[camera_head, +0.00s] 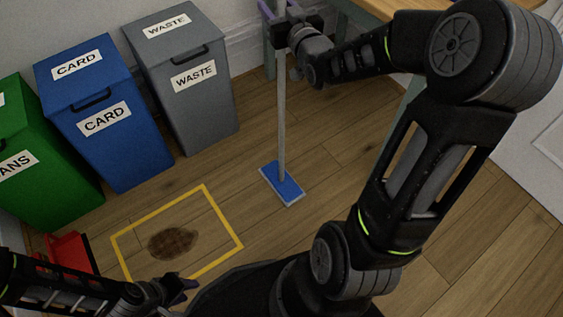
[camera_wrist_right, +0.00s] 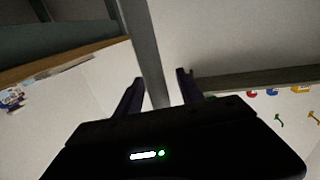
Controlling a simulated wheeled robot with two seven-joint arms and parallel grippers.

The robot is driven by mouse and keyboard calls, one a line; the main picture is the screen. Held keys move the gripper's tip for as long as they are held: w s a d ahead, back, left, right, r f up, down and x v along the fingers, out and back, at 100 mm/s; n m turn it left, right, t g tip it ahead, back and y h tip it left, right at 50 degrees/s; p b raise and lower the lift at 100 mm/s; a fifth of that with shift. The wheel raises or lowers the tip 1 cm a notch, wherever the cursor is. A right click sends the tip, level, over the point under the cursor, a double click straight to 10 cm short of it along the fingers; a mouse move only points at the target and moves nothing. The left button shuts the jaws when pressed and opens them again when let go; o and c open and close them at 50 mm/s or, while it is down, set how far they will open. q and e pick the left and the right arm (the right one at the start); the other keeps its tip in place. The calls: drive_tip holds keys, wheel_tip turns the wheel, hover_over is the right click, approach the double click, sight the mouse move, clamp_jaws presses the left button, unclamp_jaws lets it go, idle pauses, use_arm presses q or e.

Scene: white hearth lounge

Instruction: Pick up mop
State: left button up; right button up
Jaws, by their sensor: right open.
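The mop stands upright on the wooden floor, with a blue flat head (camera_head: 283,185) and a thin grey handle (camera_head: 282,125) rising to the top of the head view. My right gripper (camera_wrist_right: 160,79) is open, with the grey handle (camera_wrist_right: 150,70) between its two fingers in the right wrist view. In the head view the right gripper is at the upper handle, partly hidden by its own wrist. My left gripper (camera_head: 180,287) is low near the bottom edge, far from the mop; its finger gap is unclear.
Green (camera_head: 40,160), blue (camera_head: 100,110) and grey (camera_head: 185,75) bins stand along the wall. A yellow floor outline (camera_head: 225,220) surrounds a brown stain (camera_head: 173,244). A red object (camera_head: 72,250) is at lower left. A wooden table (camera_head: 390,8) stands behind my right arm.

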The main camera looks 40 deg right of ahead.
drive_tip(key=shift+c, duration=0.2)
clamp_jaws()
drive_tip(key=shift+r, duration=0.1)
